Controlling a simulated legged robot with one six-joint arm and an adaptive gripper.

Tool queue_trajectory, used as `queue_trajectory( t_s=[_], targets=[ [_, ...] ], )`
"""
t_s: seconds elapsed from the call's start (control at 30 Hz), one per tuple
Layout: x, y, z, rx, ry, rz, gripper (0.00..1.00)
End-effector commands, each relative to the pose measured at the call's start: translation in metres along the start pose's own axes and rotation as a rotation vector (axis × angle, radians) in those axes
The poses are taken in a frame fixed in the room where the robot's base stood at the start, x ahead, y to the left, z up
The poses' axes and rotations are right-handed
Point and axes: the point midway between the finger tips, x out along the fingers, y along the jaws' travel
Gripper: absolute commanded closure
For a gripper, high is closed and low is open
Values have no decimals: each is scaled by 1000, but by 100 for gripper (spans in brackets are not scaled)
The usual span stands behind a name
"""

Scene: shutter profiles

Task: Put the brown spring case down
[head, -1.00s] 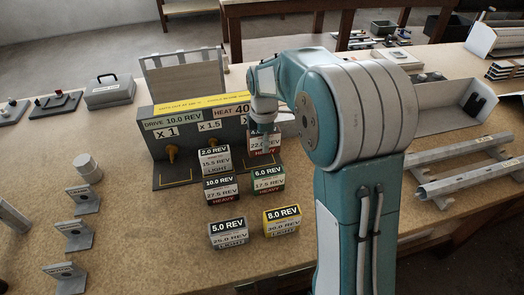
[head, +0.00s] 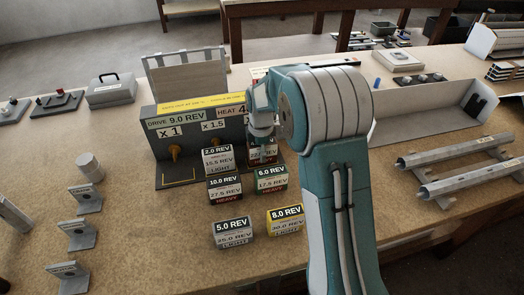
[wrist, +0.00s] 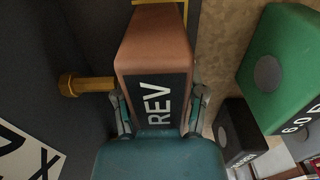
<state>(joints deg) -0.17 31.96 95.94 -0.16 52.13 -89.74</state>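The brown spring case (wrist: 156,48) fills the upper middle of the wrist view, its dark label reading REV. My gripper (wrist: 161,105) has one finger along each side of it and appears shut on it. In the head view, the case (head: 264,155) shows below my gripper (head: 262,138), partly hidden by the gripper. It is in front of the grey drive box (head: 210,142), behind the green 6.0 REV case (head: 271,178). I cannot tell whether its base touches anything.
The 2.0 REV case (head: 217,160) stands close at the left. The 10.0 REV (head: 223,186), 5.0 REV (head: 233,232) and yellow 8.0 REV (head: 285,220) cases stand nearer. A brass peg (wrist: 88,85) juts towards the held case.

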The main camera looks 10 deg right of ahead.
Motion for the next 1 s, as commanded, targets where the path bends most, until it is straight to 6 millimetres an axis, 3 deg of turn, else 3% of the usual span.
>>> queue_trajectory(
  t_s=[0.43, 1.0],
  targets=[
    [-9, 0, 2, 0, 2, 2, 38],
    [-112, 1, 1, 0, 1, 2, 38]
  ],
)
